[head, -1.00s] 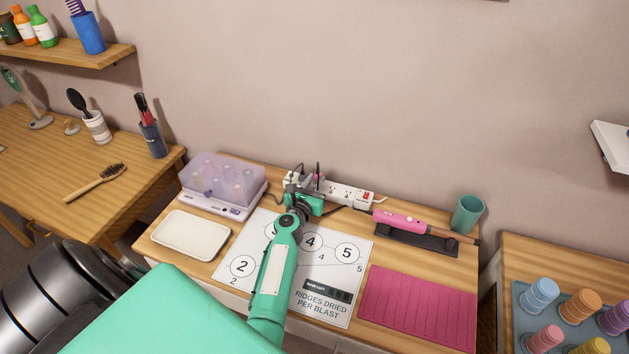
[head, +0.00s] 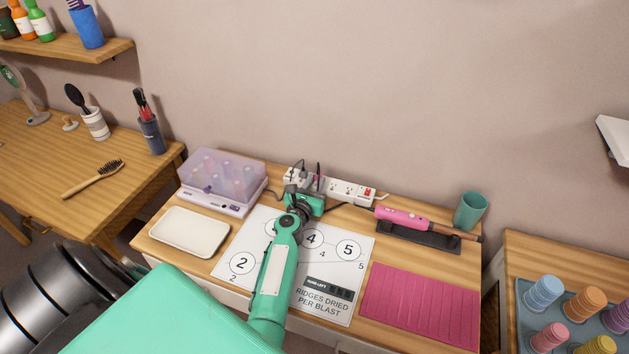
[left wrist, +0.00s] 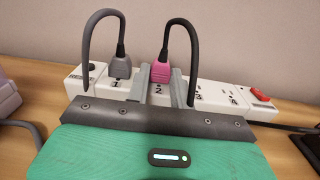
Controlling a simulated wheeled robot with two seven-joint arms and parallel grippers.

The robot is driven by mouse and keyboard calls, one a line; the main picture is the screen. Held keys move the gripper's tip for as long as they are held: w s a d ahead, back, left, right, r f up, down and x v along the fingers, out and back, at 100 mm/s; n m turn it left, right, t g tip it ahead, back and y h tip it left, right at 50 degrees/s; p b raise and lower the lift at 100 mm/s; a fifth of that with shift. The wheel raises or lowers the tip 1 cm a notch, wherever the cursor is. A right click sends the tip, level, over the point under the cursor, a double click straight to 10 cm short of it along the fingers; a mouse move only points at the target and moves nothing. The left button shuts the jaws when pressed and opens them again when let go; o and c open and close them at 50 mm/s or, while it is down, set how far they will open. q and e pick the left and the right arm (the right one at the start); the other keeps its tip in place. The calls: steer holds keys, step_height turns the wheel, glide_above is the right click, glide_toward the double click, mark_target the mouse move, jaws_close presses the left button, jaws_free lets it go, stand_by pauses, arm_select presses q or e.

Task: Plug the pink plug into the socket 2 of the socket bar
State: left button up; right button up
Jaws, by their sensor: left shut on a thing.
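The pink plug (left wrist: 160,70) with its dark cord is between the two grey fingers of my left gripper (left wrist: 161,88) in the left wrist view. The gripper is shut on it. The plug is upright at socket 2 of the white socket bar (left wrist: 210,90), just above the number 2. I cannot tell how deep its prongs sit. A grey plug (left wrist: 121,66) is in socket 1, left of it. Sockets 3 and 4 are bare. In the head view, my left gripper (head: 305,192) is at the left part of the bar and hides much of it. My right gripper is not in view.
A pink hot tool (head: 402,217) on a dark stand and a teal cup (head: 470,211) are right of the bar. A lilac-lidded box (head: 222,178) and a white tray (head: 190,231) are left. A pink mat (head: 420,307) lies in front. The bar's red switch (left wrist: 260,95) is at its right end.

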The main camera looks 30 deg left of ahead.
arm_select(q)
steer(key=o, duration=1)
steer(key=shift+a+f, duration=0.2)
steer(key=shift+f, duration=0.2)
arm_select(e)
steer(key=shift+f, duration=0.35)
arm_select(q)
steer(key=shift+o, duration=0.2)
